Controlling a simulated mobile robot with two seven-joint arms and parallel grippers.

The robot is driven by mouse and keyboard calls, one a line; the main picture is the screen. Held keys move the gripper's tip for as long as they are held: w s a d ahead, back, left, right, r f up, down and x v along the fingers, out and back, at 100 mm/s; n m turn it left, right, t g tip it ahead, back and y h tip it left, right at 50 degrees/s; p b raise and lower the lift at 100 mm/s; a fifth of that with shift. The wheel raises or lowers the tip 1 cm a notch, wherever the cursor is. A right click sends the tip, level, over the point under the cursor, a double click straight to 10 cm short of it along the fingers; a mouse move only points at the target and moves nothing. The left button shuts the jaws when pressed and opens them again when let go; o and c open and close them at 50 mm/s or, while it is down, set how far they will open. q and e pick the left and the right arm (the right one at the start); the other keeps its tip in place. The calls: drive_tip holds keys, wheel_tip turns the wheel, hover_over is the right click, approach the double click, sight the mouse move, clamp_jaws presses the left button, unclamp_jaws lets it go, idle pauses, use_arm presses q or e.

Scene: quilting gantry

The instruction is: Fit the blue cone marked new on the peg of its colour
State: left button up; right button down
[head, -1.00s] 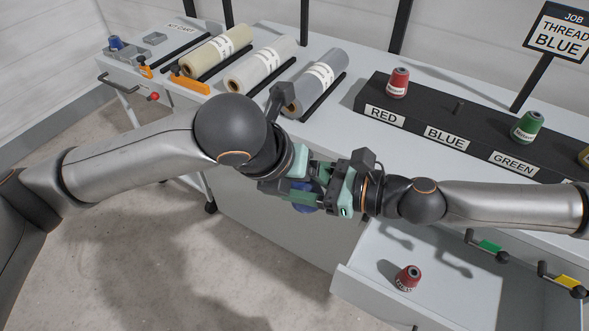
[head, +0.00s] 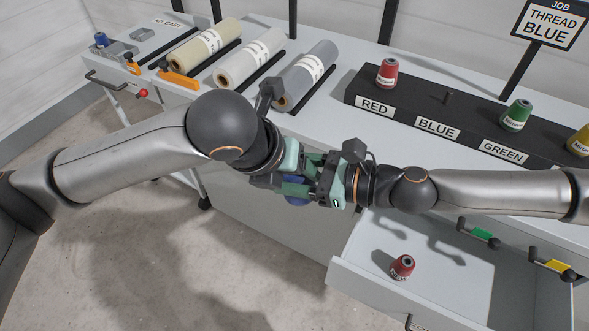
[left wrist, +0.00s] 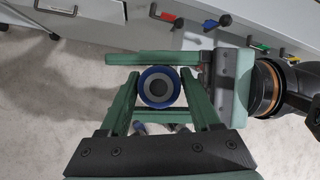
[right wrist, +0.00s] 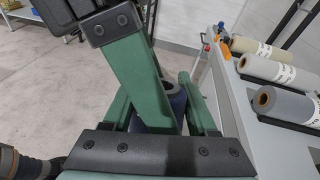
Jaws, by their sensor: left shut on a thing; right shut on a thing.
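A blue cone (head: 297,202) is held between my two grippers in front of the table; in the head view they mostly hide it. The left wrist view shows it end-on as a blue ring with a dark centre (left wrist: 158,74). The right wrist view shows part of it (right wrist: 178,101) behind a green finger. My left gripper (head: 292,188) and my right gripper (head: 322,180) are both shut on it. Its label cannot be read. The blue peg (head: 447,97) stands bare behind the BLUE label (head: 438,128) on the black rack.
The rack (head: 415,104) also carries a red cone (head: 387,73), a green cone (head: 516,115) and a yellow cone (head: 580,140). A red cone (head: 402,267) stands in the open drawer (head: 450,290). Another blue cone (head: 101,39) sits on the kit cart. Fabric rolls (head: 306,76) lie left of the rack.

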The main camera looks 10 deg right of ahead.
drive_tip(key=shift+c, duration=0.6)
unclamp_jaws()
drive_tip(key=v, duration=1.1)
drive_tip(key=shift+s+d, duration=0.2)
drive_tip(key=shift+d, duration=0.15)
